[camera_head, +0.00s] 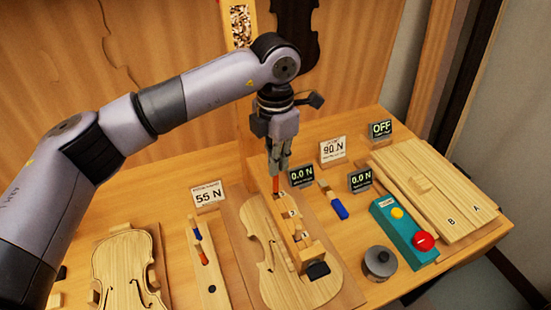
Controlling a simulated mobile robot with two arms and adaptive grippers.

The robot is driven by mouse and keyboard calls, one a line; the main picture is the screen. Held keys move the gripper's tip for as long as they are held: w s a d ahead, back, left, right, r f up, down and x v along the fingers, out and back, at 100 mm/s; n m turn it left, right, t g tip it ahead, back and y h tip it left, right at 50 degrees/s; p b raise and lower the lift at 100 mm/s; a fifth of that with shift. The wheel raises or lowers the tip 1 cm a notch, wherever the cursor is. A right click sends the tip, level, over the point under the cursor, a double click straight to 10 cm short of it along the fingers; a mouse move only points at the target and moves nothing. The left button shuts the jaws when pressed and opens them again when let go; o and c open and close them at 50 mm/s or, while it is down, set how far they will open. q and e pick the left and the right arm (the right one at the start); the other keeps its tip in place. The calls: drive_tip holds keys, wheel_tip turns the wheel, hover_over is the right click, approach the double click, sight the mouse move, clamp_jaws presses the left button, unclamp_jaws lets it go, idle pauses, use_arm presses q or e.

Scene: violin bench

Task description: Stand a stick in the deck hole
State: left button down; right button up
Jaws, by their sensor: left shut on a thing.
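My left gripper (278,160) is shut on a slim stick with an orange-red part (276,185) and points straight down. The stick looks upright, and its lower end is at or just above the far end of a narrow wooden block (301,241). I cannot tell whether it touches or is in a hole. The block lies along a pale violin plate (272,266). A narrow wooden rack (208,283) to the left carries a blue-ended and a red-ended stick. I cannot make out the deck hole. My right gripper is not in view.
A violin body (128,270) lies at lower left. A "55 N" card (208,194) and a "90 N" card (333,150) stand behind. A blue-handled tool (338,208), a grey round pot (380,262) and a teal button box (403,232) are right. Boards (440,190) lie far right.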

sight(275, 191)
use_arm(q)
drive_tip(key=shift+b, duration=0.6)
idle(0.8)
drive_tip(key=shift+f+b, duration=4.15)
drive_tip(key=shift+f, duration=0.85)
drive_tip(key=shift+r, duration=0.25)
drive_tip(key=shift+r+p, duration=2.15)
drive_tip(key=shift+r, duration=2.3)
